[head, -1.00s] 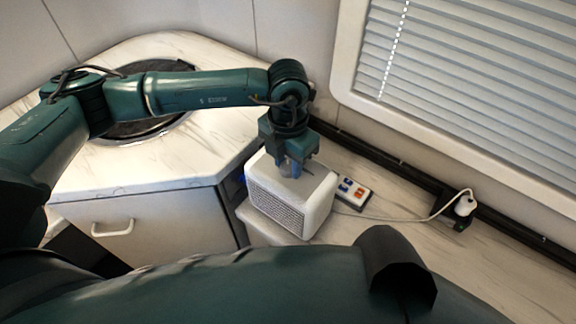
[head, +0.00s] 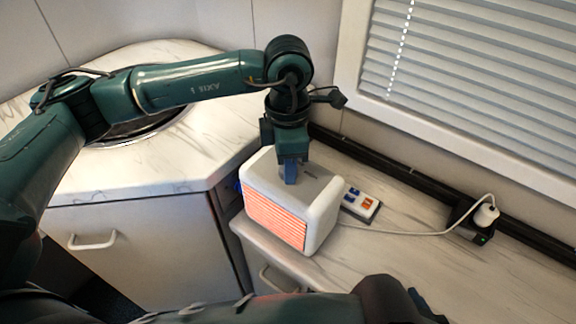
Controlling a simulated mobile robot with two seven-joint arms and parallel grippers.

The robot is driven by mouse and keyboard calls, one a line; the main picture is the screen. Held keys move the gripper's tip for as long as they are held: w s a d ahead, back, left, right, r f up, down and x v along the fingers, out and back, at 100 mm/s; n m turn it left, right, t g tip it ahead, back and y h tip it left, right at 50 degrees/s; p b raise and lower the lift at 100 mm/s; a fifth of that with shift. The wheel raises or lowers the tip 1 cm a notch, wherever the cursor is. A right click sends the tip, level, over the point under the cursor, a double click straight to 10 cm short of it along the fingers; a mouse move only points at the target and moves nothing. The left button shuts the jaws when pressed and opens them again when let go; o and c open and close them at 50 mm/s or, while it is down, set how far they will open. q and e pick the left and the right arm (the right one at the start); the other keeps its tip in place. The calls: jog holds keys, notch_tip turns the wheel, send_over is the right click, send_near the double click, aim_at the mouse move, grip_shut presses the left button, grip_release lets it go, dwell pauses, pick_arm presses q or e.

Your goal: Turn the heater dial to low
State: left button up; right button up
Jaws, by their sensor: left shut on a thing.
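A white box-shaped heater (head: 323,205) stands on the lower counter, and its front grille (head: 273,215) glows orange-red. My left gripper (head: 290,180) points down onto the heater's top from above, with its fingers shut on the dial there. The dial itself is hidden behind the fingers, so its setting cannot be read.
A small panel with blue and orange switches (head: 360,203) lies just right of the heater. A white cable (head: 405,233) runs from behind the heater to a plug (head: 486,214) at the wall. A window blind (head: 480,80) is above.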

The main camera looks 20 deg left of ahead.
dwell(0.3)
pick_arm(q)
jog(key=o, duration=1)
jog(key=shift+r, duration=0.1)
notch_tip(320, 180, up, 13)
jog(key=shift+b, duration=0.3)
